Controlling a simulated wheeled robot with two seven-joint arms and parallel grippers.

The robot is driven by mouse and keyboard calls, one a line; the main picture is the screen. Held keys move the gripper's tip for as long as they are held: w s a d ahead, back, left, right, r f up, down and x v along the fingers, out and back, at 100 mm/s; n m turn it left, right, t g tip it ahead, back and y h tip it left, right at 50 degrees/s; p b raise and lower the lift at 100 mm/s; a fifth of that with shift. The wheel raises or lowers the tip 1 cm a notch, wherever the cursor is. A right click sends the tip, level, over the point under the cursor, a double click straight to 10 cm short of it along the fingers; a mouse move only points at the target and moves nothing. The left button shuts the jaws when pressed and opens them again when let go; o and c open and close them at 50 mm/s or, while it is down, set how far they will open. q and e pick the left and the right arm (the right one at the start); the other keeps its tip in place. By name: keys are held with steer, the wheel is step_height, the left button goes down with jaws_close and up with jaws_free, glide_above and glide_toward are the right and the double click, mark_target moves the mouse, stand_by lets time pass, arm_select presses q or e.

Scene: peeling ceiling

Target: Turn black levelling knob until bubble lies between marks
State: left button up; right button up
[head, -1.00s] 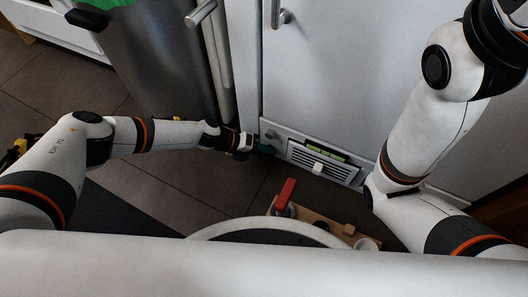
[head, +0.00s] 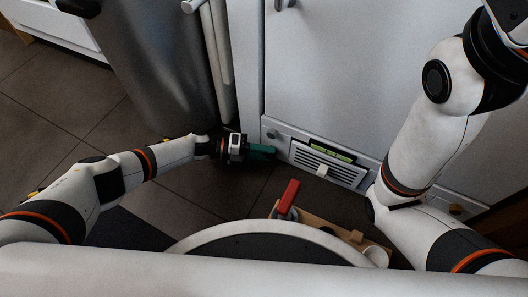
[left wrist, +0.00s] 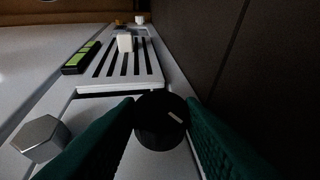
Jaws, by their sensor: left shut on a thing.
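My left gripper (head: 268,151) has green fingers and is at the left end of the low white panel. In the left wrist view it is shut on the black levelling knob (left wrist: 161,121), with one finger on each side. The knob's white pointer line slants down to the right. In the head view the knob is hidden by the fingers. The green level vial (left wrist: 81,58) lies beyond the knob on the panel; it also shows in the head view (head: 331,153). Its bubble is too small to tell. My right gripper is out of view.
A slotted grille (left wrist: 121,65) with a white slider (left wrist: 125,42) lies beside the vial. A hexagonal metal head (left wrist: 40,138) stands near the left finger. A wooden board (head: 330,232) with a red-handled item (head: 288,197) is near my base. Dark floor tiles are clear at left.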

arm_select(q)
steer(key=shift+a, duration=0.1)
steer(key=o, duration=1)
steer(key=shift+c, duration=0.2)
steer(key=shift+a+r, duration=0.1)
steer(key=shift+a, duration=0.15)
steer(key=a+p, duration=0.1)
steer(key=a, duration=0.2)
steer(key=a+r+p, duration=0.1)
steer(key=a, duration=0.2)
steer(key=a+p, duration=0.1)
steer(key=a, duration=0.3)
steer(key=shift+s+a+r+p, duration=0.1)
steer(key=shift+s+r+p, duration=0.15)
steer(key=shift+r+p, duration=0.05)
steer(key=shift+a, duration=0.55)
steer(key=shift+s+d, duration=0.1)
